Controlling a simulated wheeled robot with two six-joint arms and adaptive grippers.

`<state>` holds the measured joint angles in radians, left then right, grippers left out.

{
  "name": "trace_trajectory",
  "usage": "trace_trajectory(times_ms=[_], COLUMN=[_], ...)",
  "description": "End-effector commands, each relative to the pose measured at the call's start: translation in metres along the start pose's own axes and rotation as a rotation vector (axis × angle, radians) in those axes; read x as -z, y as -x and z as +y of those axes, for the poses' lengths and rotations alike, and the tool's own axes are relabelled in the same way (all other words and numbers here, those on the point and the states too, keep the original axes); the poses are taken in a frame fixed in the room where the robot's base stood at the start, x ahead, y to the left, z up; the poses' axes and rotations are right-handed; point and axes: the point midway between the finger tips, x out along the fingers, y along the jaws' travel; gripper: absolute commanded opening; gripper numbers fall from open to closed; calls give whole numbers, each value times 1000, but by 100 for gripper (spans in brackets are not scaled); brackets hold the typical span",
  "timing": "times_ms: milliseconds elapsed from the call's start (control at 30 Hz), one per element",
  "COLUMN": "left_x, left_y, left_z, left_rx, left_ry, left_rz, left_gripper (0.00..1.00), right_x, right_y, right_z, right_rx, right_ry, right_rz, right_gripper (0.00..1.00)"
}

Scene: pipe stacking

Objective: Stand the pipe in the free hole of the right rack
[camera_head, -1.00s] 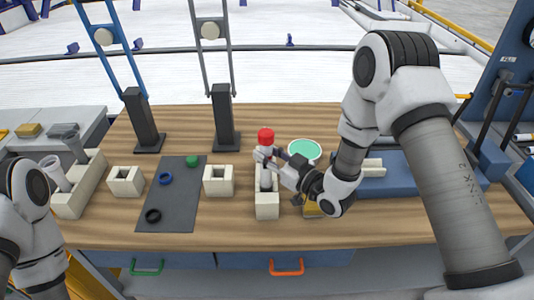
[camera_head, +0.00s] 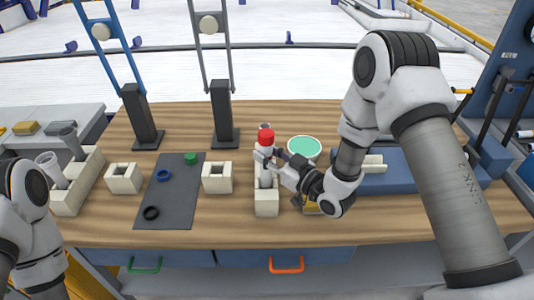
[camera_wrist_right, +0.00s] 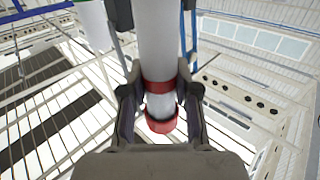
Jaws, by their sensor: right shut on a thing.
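My right gripper (camera_head: 264,155) is shut on a pale pipe (camera_head: 266,148) with a red top, held upright over the right rack. In the right wrist view the gripper (camera_wrist_right: 160,100) grips the pipe (camera_wrist_right: 158,45) between its fingers, and two red bands show on it. The right rack (camera_head: 267,206) is a cream block below and in front of the gripper. A grey pipe part shows down in the rack's opening under the gripper. The hole itself is mostly hidden by the gripper and pipe. My left arm shows at the lower left; its gripper is out of view.
A left rack (camera_head: 68,205) holds pipes. Two cream square blocks (camera_head: 124,180) (camera_head: 217,178) flank a dark mat (camera_head: 172,208) with rings and a green piece. Dark posts (camera_head: 224,118) stand behind.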

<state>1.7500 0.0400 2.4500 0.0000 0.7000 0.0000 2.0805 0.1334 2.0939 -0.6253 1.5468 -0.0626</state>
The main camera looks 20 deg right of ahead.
Motion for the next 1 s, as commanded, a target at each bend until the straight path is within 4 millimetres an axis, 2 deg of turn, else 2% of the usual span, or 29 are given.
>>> trace_trajectory(times_ms=[1000], left_x=[0], left_y=[-27], left_z=[0], left_rx=[0], left_ry=[0], left_rz=[0], left_gripper=[39], right_x=[-32], right_y=[0], right_z=[0], right_rx=[0], right_ry=[0], right_rz=[0], right_gripper=[0])
